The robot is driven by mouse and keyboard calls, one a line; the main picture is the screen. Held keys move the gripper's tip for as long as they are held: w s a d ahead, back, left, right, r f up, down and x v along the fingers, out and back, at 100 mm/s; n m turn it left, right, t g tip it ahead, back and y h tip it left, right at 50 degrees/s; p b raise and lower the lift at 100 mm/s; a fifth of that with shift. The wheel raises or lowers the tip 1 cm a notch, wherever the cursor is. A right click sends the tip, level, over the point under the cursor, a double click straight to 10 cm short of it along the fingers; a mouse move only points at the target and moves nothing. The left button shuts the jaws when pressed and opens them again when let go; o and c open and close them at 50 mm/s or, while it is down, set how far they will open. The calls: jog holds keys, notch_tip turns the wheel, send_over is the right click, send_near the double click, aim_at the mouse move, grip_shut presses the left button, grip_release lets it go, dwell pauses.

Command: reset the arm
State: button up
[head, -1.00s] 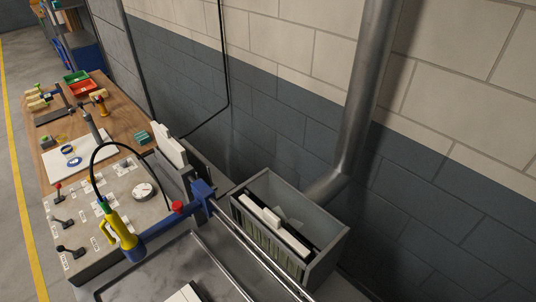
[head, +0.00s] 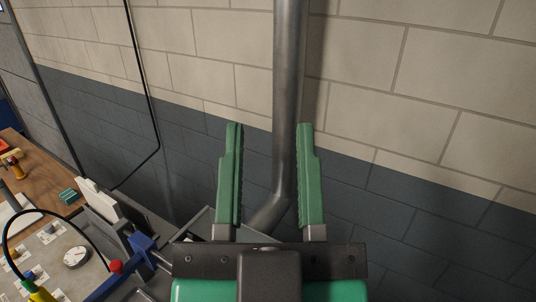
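My gripper (head: 270,130) is in the lower middle of the head view, with two green fingers pointing up in the picture. The fingers are wide apart and nothing is between them; the wall and a grey pipe show through the gap behind. My gripper touches nothing that I can see. It hides most of the grey bin behind and below it.
A grey pipe (head: 289,80) runs down the block wall (head: 420,80). At the lower left are the control panel (head: 50,255) with a dial, a blue bar with a red knob (head: 116,267), a yellow handle (head: 40,294) and a wooden bench (head: 45,180).

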notch_tip(320, 180, up, 17)
jog(key=p, duration=1.7)
